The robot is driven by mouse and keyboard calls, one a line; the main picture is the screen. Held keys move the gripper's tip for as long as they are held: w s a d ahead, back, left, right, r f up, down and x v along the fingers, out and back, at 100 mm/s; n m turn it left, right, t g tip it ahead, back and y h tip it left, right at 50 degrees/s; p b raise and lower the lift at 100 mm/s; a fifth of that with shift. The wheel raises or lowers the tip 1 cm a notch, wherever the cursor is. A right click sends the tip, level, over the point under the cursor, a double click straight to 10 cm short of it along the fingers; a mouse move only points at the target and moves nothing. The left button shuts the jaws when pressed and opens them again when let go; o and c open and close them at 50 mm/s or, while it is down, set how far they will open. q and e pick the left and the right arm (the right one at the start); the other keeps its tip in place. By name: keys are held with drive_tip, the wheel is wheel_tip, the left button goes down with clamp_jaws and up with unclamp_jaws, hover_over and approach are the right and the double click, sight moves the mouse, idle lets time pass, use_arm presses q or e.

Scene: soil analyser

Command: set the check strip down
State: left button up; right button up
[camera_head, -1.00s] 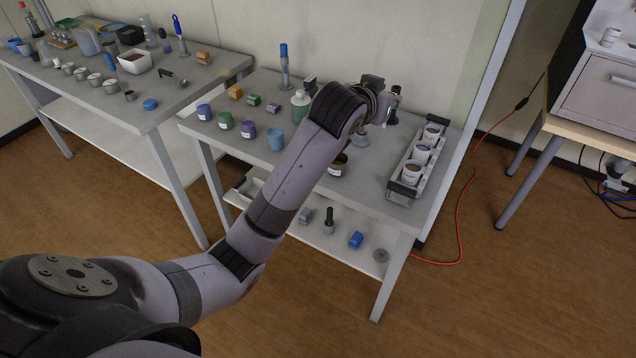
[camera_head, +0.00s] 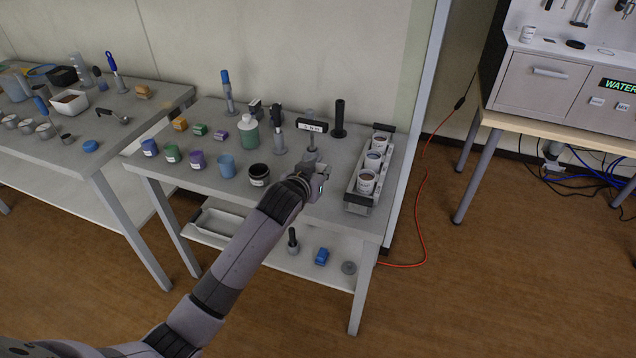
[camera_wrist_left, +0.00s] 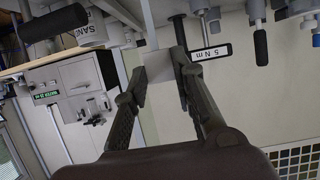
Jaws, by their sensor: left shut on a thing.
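My left gripper (camera_head: 314,172) is low over the front right part of the middle table (camera_head: 222,202), in front of a grey stand with a dark bar marked 5 N m (camera_head: 312,125). In the left wrist view, the left gripper (camera_wrist_left: 160,78) is closed on a flat, pale grey piece, which I take to be the check strip (camera_wrist_left: 158,66). The strip sits between the two dark fingertips. In the head view I cannot make the strip out clearly. Whether it touches the table I cannot tell. My right gripper is not in view.
A tray with several soil cups (camera_head: 352,196) stands right of my gripper. A black-rimmed jar (camera_head: 259,174), a blue cup (camera_head: 226,166) and coloured pots stand to the left. A black upright handle (camera_head: 339,118) stands behind. An orange cable (camera_head: 421,215) runs along the floor.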

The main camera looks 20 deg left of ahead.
use_arm(q)
drive_tip(key=shift+f, duration=2.1)
drive_tip(key=shift+f, duration=0.15)
drive_tip(key=o, duration=0.7)
drive_tip(key=shift+o, duration=0.2)
drive_tip(key=shift+s+r, duration=0.2)
drive_tip(key=v, duration=1.1)
drive_tip(key=shift+s+r, duration=0.2)
drive_tip(key=shift+s, duration=0.1)
drive_tip(key=shift+a, duration=0.1)
